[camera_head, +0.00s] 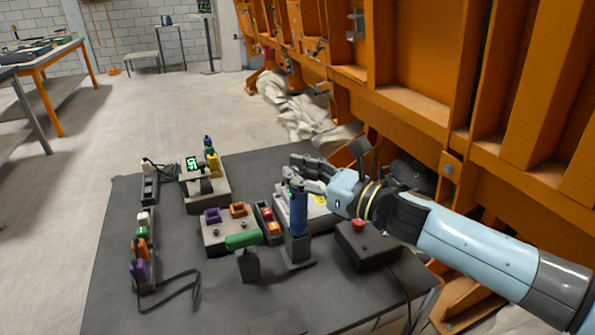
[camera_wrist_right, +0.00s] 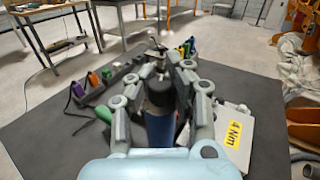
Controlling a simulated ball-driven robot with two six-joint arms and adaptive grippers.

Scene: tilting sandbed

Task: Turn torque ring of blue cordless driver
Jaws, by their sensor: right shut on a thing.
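The blue cordless driver (camera_head: 299,222) stands upright in a dark stand (camera_head: 297,253) on the grey table. My right gripper (camera_head: 296,178) reaches in from the right and is shut on the driver's dark upper end, where the torque ring would be. In the right wrist view the driver (camera_wrist_right: 160,128) sits between the two fingers, with its dark top (camera_wrist_right: 160,95) clasped at the sides. The ring's markings cannot be made out. My left gripper is not in view.
A box with a red button (camera_head: 359,226) stands right of the driver. A plate labelled 4 Nm (camera_wrist_right: 232,132) lies behind it. An orange steel frame (camera_head: 420,100) rises behind.

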